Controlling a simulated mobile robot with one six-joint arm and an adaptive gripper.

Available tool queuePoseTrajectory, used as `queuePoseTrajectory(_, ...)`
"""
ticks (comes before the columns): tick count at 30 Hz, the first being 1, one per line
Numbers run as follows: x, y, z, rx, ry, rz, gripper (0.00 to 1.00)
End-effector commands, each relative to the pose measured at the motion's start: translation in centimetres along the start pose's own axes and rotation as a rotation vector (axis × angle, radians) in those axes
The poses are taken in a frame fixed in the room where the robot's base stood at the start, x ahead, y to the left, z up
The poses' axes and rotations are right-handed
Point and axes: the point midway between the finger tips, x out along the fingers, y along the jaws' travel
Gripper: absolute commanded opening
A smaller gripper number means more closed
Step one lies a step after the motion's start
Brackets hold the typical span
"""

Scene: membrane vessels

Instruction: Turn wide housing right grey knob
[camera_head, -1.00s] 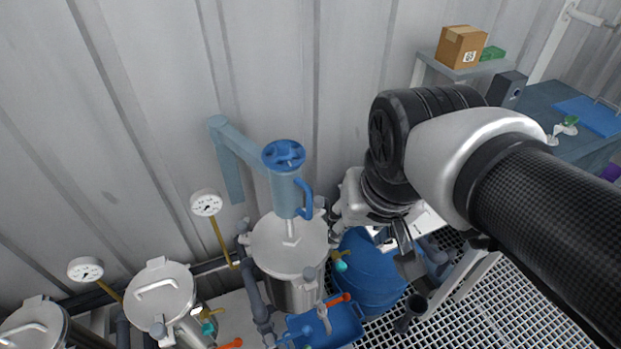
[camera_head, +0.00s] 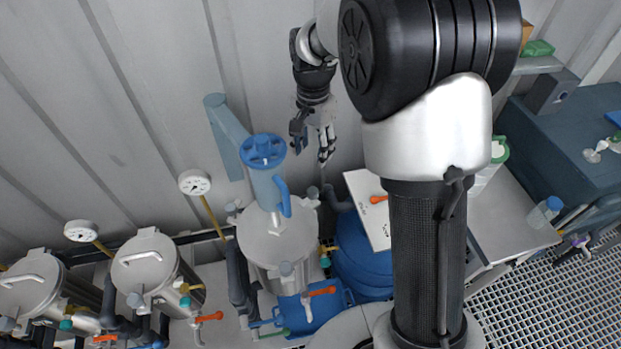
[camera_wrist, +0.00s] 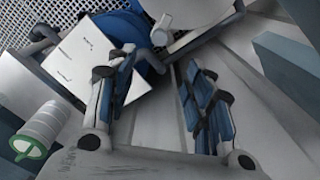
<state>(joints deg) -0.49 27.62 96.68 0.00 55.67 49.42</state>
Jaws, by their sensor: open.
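The wide housing (camera_head: 272,240) is a broad metal vessel with a pale round lid, left of centre in the head view. Its right grey knob (camera_head: 312,193) sits at the lid's right rim. In the wrist view the lid (camera_wrist: 195,12) is cut off at the top, with a grey knob (camera_wrist: 160,32) at its edge; this appears to be the same knob. My gripper (camera_head: 312,146) is open and empty, pointing down above and to the right of the knob, apart from it. In the wrist view my fingers (camera_wrist: 157,72) are spread, with the knob beyond the fingertips.
A blue barrel (camera_head: 358,255) and a white panel (camera_head: 368,208) stand to the right. Smaller vessels (camera_head: 152,262) stand left. The corrugated wall (camera_head: 130,110) is close behind.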

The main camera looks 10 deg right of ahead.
Motion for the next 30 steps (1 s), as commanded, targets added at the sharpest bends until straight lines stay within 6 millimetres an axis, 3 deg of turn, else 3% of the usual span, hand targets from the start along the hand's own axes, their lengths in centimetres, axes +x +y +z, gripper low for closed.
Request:
queuePoseTrajectory(18, 13.0, 0.1, 0.1, -0.002, -0.003, 0.003, 0.48)
queuePoseTrajectory(24, 15.6, 0.1, 0.1, -0.002, -0.001, 0.001, 0.48)
queuePoseTrajectory(30, 16.3, 0.1, 0.1, -0.002, 0.000, 0.000, 0.48)
